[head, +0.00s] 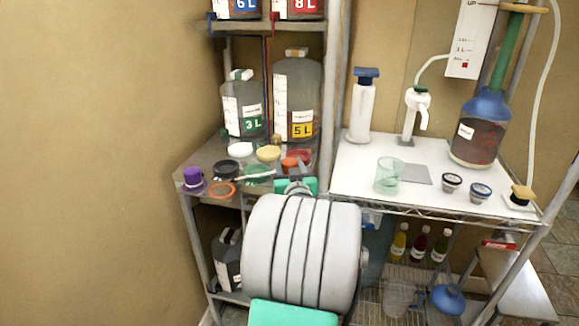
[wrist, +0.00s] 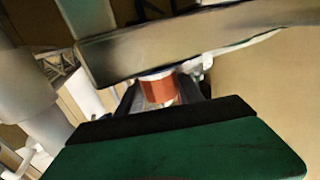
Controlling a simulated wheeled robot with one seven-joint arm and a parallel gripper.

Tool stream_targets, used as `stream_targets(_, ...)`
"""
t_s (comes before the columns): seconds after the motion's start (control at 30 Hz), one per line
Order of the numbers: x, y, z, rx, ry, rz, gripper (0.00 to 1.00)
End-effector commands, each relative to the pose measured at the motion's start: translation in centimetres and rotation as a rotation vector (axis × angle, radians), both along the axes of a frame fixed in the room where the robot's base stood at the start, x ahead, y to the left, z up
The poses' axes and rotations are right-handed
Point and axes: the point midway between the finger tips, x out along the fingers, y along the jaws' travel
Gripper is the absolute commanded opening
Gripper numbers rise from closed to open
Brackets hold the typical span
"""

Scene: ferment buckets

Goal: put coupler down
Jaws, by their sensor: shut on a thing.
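My gripper (head: 296,176) is over the front part of the grey middle shelf, just beyond the big pale rounded link of my arm. It is shut on a small orange-red cylindrical piece, which I take to be the coupler (wrist: 160,90). In the wrist view the piece sits between the dark fingers, with a whitish part at its top. In the head view an orange piece (head: 290,163) shows at the gripper's tip. I cannot tell whether its underside touches the shelf.
Jugs (head: 297,100) stand behind. A white worktop (head: 350,178) with a glass beaker (head: 389,175) is right.

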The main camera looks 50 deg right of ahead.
Motion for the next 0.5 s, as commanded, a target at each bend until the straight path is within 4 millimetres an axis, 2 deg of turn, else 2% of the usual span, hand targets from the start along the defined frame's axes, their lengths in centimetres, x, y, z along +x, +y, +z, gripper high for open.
stream_targets(0.17, 0.01, 0.01, -0.34, -0.001, -0.001, 0.0, 0.0)
stream_targets(0.2, 0.01, 0.02, -0.3, 0.0, 0.0, 0.0, 0.45)
stream_targets(0.43, 0.01, 0.03, -0.22, 0.001, 0.001, 0.001, 0.64)
stream_targets(0.5, 0.01, 0.04, -0.22, 0.001, 0.001, 0.001, 0.65)
